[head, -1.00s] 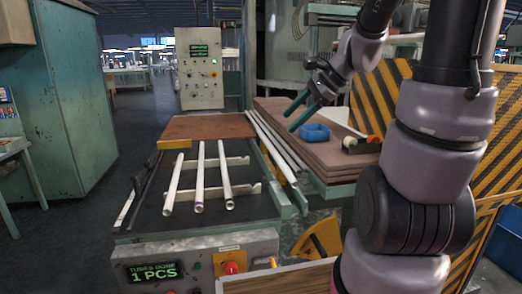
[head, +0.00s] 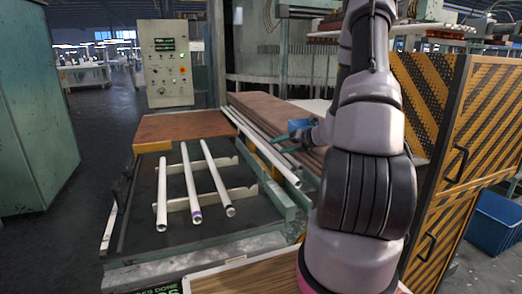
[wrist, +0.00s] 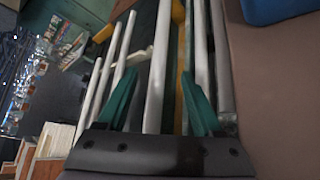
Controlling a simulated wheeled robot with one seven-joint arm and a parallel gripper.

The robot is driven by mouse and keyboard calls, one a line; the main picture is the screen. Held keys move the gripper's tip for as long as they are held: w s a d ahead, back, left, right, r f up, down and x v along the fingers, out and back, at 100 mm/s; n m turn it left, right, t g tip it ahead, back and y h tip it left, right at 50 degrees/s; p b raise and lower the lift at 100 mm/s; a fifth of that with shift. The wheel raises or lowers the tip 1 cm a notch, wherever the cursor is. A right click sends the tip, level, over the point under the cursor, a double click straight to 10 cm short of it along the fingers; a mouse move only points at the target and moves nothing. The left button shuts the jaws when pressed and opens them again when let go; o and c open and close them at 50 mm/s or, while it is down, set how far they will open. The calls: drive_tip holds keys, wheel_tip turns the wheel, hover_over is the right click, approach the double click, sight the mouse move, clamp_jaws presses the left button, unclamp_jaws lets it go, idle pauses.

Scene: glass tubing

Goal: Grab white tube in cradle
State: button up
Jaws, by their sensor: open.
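Three white tubes lie side by side in the cradle on the machine bed in the head view: a left one (head: 162,190), a middle one (head: 189,180) with a purple band at its near end, and a right one (head: 216,178). The white cradle bracket (head: 243,193) crosses beneath them. My gripper (head: 278,144) is right of these tubes, near the side rail, its green fingers apart. In the wrist view my gripper (wrist: 158,74) is open, with a white tube (wrist: 161,60) showing between its fingers. I cannot tell its depth or whether it touches.
Long pale bars (head: 262,147) run along the bed's right side. A control box (head: 164,62) stands behind; a yellow-black striped panel (head: 428,85) is at right.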

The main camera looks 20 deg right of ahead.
sight(263, 149)
drive_tip(key=x, duration=0.7)
drive_tip(key=shift+w, duration=0.4)
drive_tip(key=shift+r, duration=0.1)
clamp_jaws()
